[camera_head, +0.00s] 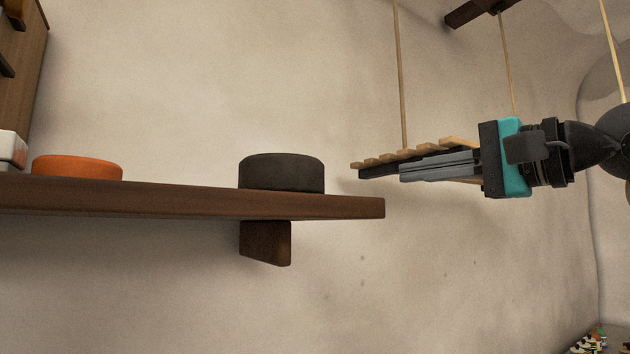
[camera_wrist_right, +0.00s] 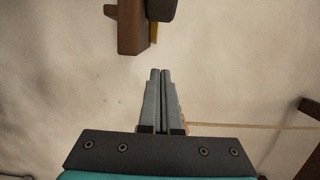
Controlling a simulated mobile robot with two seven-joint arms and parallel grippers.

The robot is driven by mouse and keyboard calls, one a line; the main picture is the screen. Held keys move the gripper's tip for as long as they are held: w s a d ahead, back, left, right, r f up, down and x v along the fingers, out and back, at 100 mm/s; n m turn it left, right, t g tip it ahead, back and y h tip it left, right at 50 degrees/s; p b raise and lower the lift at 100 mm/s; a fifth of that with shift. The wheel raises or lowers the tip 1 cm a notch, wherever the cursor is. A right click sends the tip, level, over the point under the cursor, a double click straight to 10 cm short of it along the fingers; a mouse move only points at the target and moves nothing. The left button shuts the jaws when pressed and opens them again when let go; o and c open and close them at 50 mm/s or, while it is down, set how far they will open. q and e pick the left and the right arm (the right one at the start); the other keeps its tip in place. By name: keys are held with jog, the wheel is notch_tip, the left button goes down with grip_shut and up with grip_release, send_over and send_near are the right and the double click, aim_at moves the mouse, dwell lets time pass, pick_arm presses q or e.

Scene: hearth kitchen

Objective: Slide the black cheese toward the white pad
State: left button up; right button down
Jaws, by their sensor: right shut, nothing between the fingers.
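The black cheese (camera_head: 281,173) is a low dark round block near the right end of a brown wall shelf (camera_head: 190,199). Part of it shows at the top edge of the right wrist view (camera_wrist_right: 161,9). My right gripper (camera_head: 403,172) is shut and empty, pointing left, to the right of the cheese and apart from it. Its two grey fingers lie together in the right wrist view (camera_wrist_right: 159,72). A white block (camera_head: 12,149) is cut off at the left edge; I cannot tell whether it is the white pad. My left gripper is not in view.
An orange round block (camera_head: 77,168) sits on the shelf between the black cheese and the white block. The shelf is bare between the two round blocks. A slatted wooden rack (camera_head: 408,156) hangs on cords by my right gripper. A bracket (camera_head: 265,243) is under the shelf.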

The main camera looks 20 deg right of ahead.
jog(key=p+x, duration=0.2)
jog(key=x, duration=0.8)
jog(key=shift+s+a+p, duration=0.1)
jog(key=shift+a+p, duration=0.1)
jog(key=shift+p, duration=0.1)
jog(key=shift+s+a, duration=0.25)
jog(key=shift+a, duration=1)
jog(key=shift+s+a, duration=0.1)
jog(key=shift+a, duration=0.4)
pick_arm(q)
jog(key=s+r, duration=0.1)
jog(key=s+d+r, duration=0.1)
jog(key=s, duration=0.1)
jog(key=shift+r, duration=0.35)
pick_arm(e)
jog(key=shift+f, duration=0.1)
